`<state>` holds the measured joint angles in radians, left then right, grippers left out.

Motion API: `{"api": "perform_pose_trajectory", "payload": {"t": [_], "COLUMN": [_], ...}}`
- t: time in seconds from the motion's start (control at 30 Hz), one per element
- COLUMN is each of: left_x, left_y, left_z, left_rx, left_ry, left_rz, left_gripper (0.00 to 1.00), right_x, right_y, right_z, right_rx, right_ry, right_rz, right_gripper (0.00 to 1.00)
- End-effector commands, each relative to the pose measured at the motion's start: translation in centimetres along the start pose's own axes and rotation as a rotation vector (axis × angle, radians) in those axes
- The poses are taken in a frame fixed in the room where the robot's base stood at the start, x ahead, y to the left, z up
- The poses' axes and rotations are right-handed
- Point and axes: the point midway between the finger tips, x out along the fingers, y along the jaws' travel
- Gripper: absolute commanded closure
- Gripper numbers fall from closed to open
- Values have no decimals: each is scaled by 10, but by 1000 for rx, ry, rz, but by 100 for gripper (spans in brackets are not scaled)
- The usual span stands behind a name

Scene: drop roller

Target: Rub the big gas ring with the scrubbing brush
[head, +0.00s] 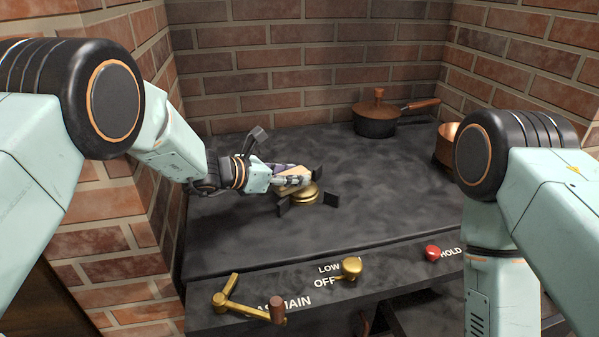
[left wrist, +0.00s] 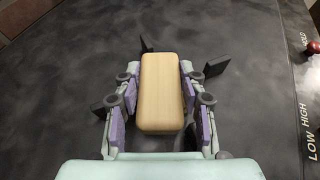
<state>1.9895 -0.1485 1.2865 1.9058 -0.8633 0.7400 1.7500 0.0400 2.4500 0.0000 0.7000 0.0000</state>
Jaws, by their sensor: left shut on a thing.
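The scrubbing brush (left wrist: 160,85) has a pale wooden back and lies between the purple pads of my left gripper (left wrist: 160,95), which is shut on it. In the head view my left gripper (head: 290,178) holds the brush (head: 297,182) over the big gas ring (head: 308,196), a brass burner with dark pan supports around it. In the left wrist view the brush hides the burner, and only dark supports show around it. The brush's bristles are hidden, so I cannot tell whether they touch the ring. My right arm is at the right, its gripper out of view.
A dark lidded pan (head: 377,121) stands at the back of the black hob (head: 240,225), with a copper pot (head: 448,146) at the right. A brass gas lever (head: 245,307), a brass knob (head: 350,268) and a red button (head: 432,253) line the front panel. Brick walls enclose the back and sides.

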Motion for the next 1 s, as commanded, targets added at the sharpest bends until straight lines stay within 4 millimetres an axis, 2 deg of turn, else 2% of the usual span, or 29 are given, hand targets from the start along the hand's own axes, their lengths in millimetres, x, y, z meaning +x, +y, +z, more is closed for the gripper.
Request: {"api": "perform_pose_trajectory", "payload": {"t": [0.13,0.47,1.0], "left_x": [-7,-8,-25], "left_y": [3,2,3], "left_z": [-5,-4,39], "left_rx": [-1,-1,1], "left_ry": [2,4,2], "left_rz": [-1,-1,-1], "left_gripper": [98,98,98], "right_x": [-2,-3,-37], "right_y": [0,0,0], "right_z": [0,0,0], "right_rx": [0,0,0], "right_ry": [0,0,0], "right_rz": [0,0,0], "right_gripper": [60,60,60]}}
